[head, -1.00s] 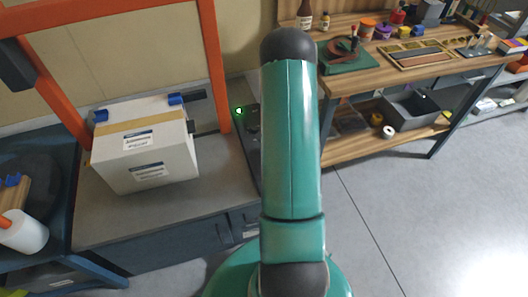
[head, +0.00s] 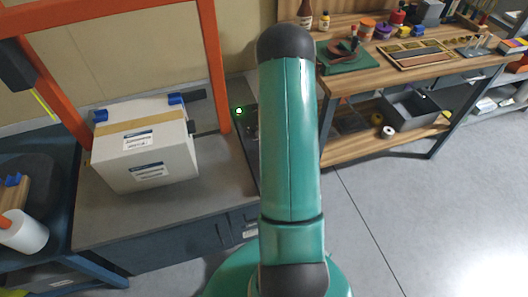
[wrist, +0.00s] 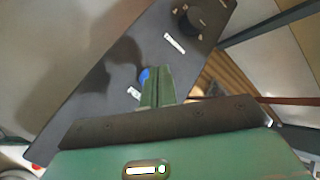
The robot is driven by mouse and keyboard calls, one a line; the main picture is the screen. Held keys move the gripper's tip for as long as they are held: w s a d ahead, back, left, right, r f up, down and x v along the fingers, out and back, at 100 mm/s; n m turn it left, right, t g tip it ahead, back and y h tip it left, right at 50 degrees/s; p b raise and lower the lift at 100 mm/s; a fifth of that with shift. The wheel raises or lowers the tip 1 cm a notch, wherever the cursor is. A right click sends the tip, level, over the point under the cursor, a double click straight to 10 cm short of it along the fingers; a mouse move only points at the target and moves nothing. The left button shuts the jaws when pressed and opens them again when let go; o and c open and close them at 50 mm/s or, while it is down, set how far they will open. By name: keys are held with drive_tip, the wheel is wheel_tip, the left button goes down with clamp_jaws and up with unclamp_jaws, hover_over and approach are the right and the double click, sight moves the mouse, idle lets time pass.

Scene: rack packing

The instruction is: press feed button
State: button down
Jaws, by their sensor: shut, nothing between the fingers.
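In the wrist view my gripper (wrist: 156,72) is shut and empty, its green fingers pressed together. Their tips are over a dark control panel (wrist: 90,98), right beside a round blue button (wrist: 144,75). The fingers partly hide the button, and I cannot tell whether they touch it. A white label (wrist: 134,93) is just below the button. In the head view my arm hides most of the panel; a lit green lamp (head: 239,111) shows at its left. My gripper is hidden there.
A black knob (wrist: 188,20) and another white label (wrist: 175,43) are farther along the panel. A white carton (head: 150,160) stands under the orange frame (head: 214,70) on a grey table (head: 215,190). A wooden workbench (head: 350,85) with small items is at the right.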

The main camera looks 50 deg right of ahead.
drive_tip(key=shift+r, duration=2.55)
drive_tip(key=shift+s, duration=0.1)
